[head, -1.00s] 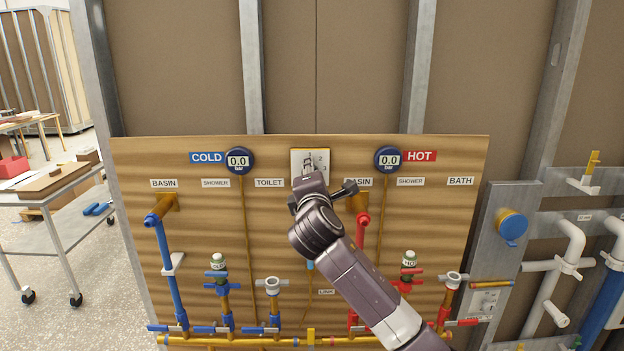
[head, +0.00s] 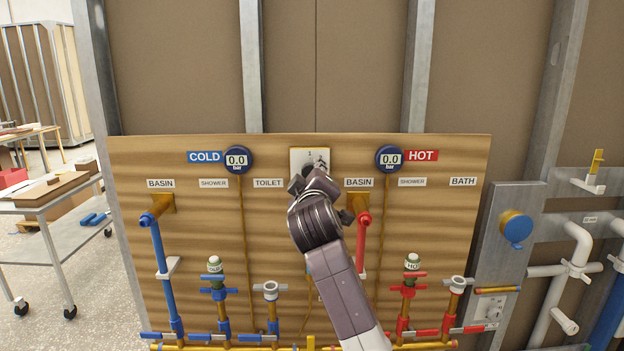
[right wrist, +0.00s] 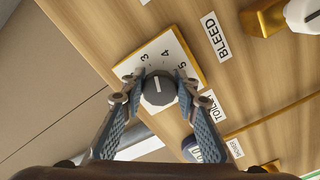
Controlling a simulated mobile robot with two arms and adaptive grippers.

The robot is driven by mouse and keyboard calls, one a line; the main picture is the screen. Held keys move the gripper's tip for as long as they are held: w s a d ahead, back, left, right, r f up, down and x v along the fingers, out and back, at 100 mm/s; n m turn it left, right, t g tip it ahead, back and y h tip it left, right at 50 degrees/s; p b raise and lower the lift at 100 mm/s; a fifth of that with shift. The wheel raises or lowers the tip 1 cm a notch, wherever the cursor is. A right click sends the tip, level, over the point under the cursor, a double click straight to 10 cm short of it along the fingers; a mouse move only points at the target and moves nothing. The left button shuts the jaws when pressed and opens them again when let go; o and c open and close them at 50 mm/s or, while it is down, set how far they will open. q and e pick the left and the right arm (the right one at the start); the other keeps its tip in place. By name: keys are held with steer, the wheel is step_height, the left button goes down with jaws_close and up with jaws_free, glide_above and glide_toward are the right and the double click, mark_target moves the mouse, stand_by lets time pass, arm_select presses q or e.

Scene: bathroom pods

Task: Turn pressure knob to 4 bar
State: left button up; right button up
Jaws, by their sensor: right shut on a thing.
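The pressure knob (right wrist: 158,88) is a round dark grey knob with a light pointer line. It sits on a white dial plate (right wrist: 178,44), which also shows in the head view (head: 298,154). The numbers 3, 4 and 5 are readable around it in the right wrist view. The pointer line runs roughly upward there, seemingly between 3 and 4; its exact reading is hard to tell. My right gripper (right wrist: 158,90) has its two fingers shut on either side of the knob. In the head view my right gripper (head: 314,176) hides the knob. My left gripper is not in view.
Two round gauges, cold (head: 237,160) and hot (head: 389,159), both read 0.0 bar. Blue pipes (head: 168,275) and red pipes (head: 360,250) with valves stand out from the wooden board (head: 130,190) below. A trolley (head: 50,200) stands at the left.

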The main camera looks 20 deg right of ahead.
steer(key=shift+a+f+m+b, duration=0.15)
steer(key=shift+m+b, duration=0.5)
steer(key=shift+m, duration=1.55)
steer(key=o, duration=1.2)
steer(key=v, duration=1.2)
